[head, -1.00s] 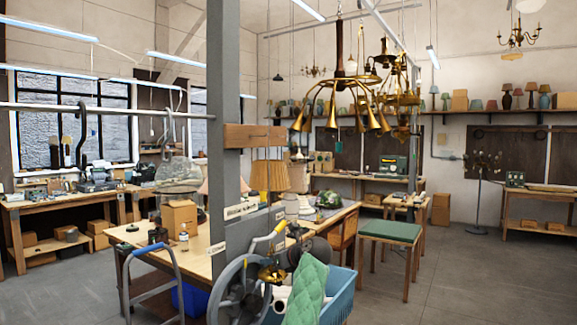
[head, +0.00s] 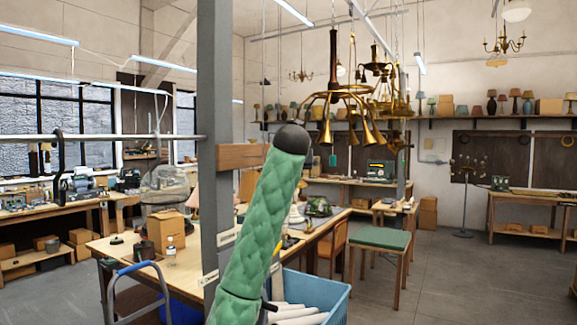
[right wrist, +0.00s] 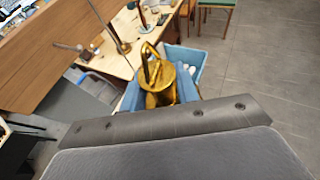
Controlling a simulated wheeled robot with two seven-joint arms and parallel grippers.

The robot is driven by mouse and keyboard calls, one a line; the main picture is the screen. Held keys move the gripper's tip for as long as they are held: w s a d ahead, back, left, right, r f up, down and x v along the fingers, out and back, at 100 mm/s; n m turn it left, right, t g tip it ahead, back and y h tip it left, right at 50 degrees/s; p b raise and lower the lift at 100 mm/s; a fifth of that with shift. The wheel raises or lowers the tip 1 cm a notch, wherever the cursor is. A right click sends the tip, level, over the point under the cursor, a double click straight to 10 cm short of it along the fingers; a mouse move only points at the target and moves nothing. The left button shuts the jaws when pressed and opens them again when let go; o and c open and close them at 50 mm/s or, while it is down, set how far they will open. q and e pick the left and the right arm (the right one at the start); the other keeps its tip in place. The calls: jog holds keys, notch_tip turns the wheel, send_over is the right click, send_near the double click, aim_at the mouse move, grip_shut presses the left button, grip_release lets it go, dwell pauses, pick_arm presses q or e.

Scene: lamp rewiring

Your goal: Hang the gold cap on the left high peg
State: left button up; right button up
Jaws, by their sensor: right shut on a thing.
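The gold cap (right wrist: 160,92), a shiny brass bell with a loop on top, shows in the right wrist view. My right gripper (right wrist: 160,98) is shut on it, with blue fingers on either side. In the head view my raised green-sleeved right arm hides the gripper and cap. A wooden board (head: 240,157) crosses the grey post (head: 215,90) in the head view, partly behind my arm. No peg on it can be made out there. In the right wrist view a brown wooden surface (right wrist: 50,50) fills the upper left, with a thin rod (right wrist: 119,38) near it. My left gripper is out of view.
A blue bin (head: 335,295) with white rolls stands below my arm. A workbench (head: 185,265) with a cardboard box (head: 165,233) stands behind the post. A brass chandelier (head: 340,95) hangs beyond. A green stool (head: 380,238) stands to the right, beside open floor.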

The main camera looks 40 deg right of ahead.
jog(key=shift+w+a+p, duration=0.15)
jog(key=shift+w+a, duration=0.2)
jog(key=shift+w, duration=0.5)
jog(key=shift+w+a+p, duration=0.15)
jog(key=shift+w+a, duration=0.2)
jog(key=shift+w, duration=0.45)
jog(key=w+a, duration=0.3)
jog(key=w, duration=0.4)
jog(key=shift+f+p, duration=0.15)
jog(key=shift+p, duration=0.25)
jog(key=shift+w, duration=0.25)
dwell(0.5)
jog(key=shift+a, duration=0.15)
jog(key=shift+f, duration=0.15)
dwell(0.4)
jog(key=shift+f+b, duration=0.45)
jog(key=shift+f, duration=0.1)
jog(key=o, duration=1.1)
